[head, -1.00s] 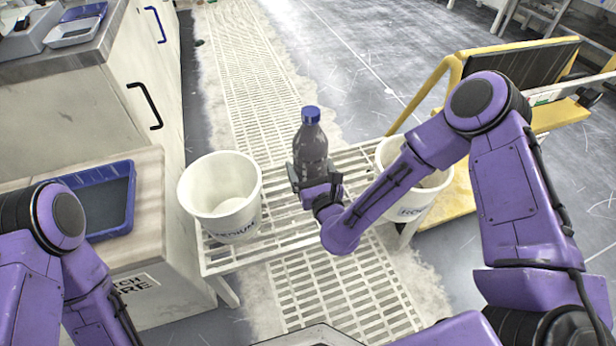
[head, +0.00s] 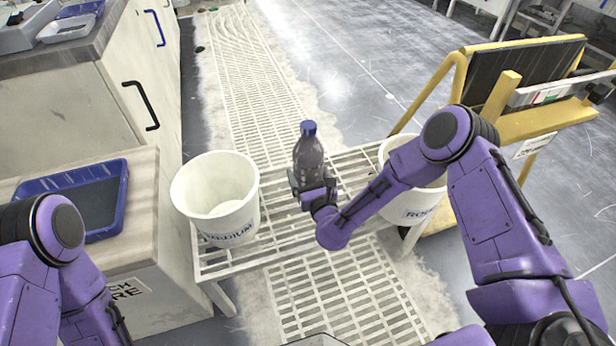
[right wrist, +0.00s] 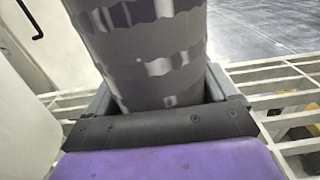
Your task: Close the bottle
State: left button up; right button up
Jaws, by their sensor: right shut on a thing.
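The bottle (head: 308,155) is dark and translucent with a blue cap (head: 308,128) on its top. It stands about upright above the slatted white rack, between two white buckets. My right gripper (head: 311,180) is shut on its lower body. In the right wrist view the bottle's grey patterned side (right wrist: 150,60) rises from between the fingers (right wrist: 155,110). Whether the bottle's base touches the rack is hidden. I cannot tell whether the cap is fully seated. My left arm shows at the lower left, but its gripper is out of view.
A white bucket (head: 190,200) stands left of the bottle and another (head: 420,205) to its right, partly behind my right arm. The slatted rack (head: 270,245) is bare in front. A blue tray (head: 62,186) lies on the left counter. A yellow cart (head: 540,124) stands at right.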

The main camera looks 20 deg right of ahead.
jog(key=shift+f, duration=0.1)
jog(key=shift+f, duration=0.15)
jog(key=o, duration=1.9)
jog(key=shift+c, duration=0.2)
jog(key=shift+r, duration=0.3)
jog(key=s+p, duration=0.2)
jog(key=s, duration=1)
jog(key=shift+d, duration=0.2)
jog(key=shift+f, duration=0.1)
